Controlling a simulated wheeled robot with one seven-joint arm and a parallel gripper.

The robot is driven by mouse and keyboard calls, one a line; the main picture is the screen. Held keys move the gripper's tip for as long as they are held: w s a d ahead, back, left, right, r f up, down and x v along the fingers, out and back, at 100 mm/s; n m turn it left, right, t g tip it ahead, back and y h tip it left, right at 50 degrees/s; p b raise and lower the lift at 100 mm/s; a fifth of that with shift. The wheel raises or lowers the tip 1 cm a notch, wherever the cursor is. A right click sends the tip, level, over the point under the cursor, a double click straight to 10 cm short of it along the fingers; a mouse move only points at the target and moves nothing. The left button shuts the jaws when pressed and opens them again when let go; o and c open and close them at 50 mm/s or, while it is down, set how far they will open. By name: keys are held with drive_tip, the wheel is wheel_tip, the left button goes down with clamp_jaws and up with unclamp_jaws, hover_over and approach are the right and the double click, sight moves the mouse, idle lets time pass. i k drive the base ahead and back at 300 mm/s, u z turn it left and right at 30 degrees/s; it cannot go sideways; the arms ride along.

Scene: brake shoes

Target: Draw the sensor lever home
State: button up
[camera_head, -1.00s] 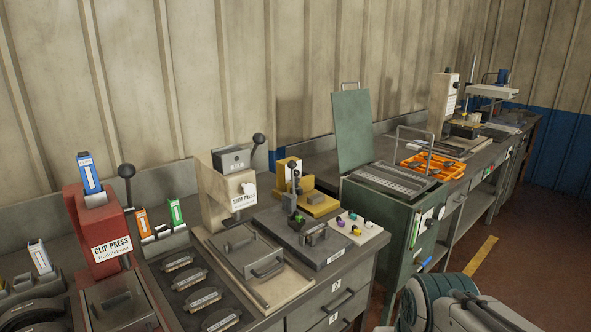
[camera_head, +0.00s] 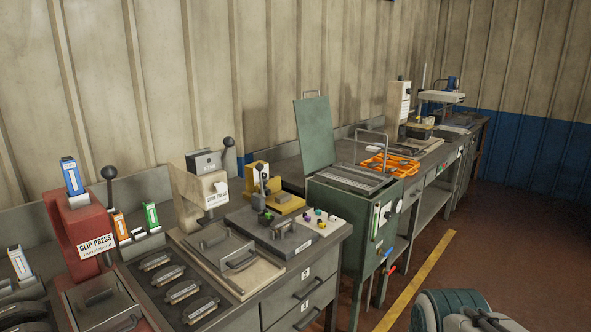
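No label reading "sensor" can be made out. A yellow fixture (camera_head: 284,203) stands on the bench with an upright dark lever (camera_head: 262,178) in front of it; I cannot tell if this is the sensor lever. Other ball-knobbed levers stand on the red clip press (camera_head: 80,235), lever knob (camera_head: 109,173), and on the cream press (camera_head: 190,188), lever knob (camera_head: 228,142). All these levers stand roughly upright. My gripper is not in view; only a teal and grey part of my own arm shows at the lower right.
A green cabinet (camera_head: 348,225) with a raised lid (camera_head: 314,134) stands right of the drawer bench. Small coloured parts (camera_head: 320,215) lie beside the yellow fixture. An orange tray (camera_head: 387,163) sits behind the cabinet. Brown floor (camera_head: 500,240) with a yellow stripe (camera_head: 420,280) is open at right.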

sight(260, 167)
drive_tip(key=z, duration=0.45)
drive_tip(key=i, duration=2.15)
drive_tip(key=u, duration=1)
